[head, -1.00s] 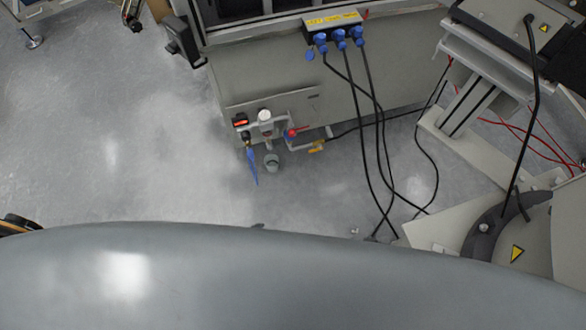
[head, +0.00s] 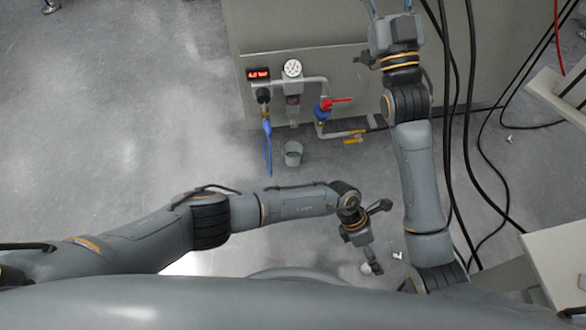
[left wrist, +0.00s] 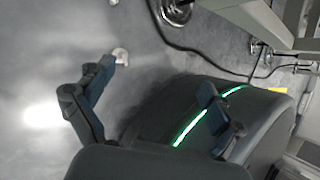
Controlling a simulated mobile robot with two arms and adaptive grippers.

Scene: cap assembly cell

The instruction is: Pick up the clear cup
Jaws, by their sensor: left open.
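I cannot make out a clear cup for certain. A small grey, bucket-like container (head: 293,153) stands on the floor below the air fittings in the head view. A small whitish thing (head: 367,268) shows on the floor by my left gripper; a pale thing also shows by one fingertip in the left wrist view (left wrist: 120,56). My left gripper (head: 383,236) is open, its fingers spread with nothing visible between them, also in the left wrist view (left wrist: 160,80). My right gripper (head: 394,10) is at the top edge, its tips cut off.
A grey cabinet (head: 345,75) carries a gauge (head: 292,69), a red display (head: 258,74), a red-handled valve (head: 335,103) and a blue hose (head: 267,145). Black cables (head: 478,150) hang at the right. Open floor (head: 110,130) lies to the left.

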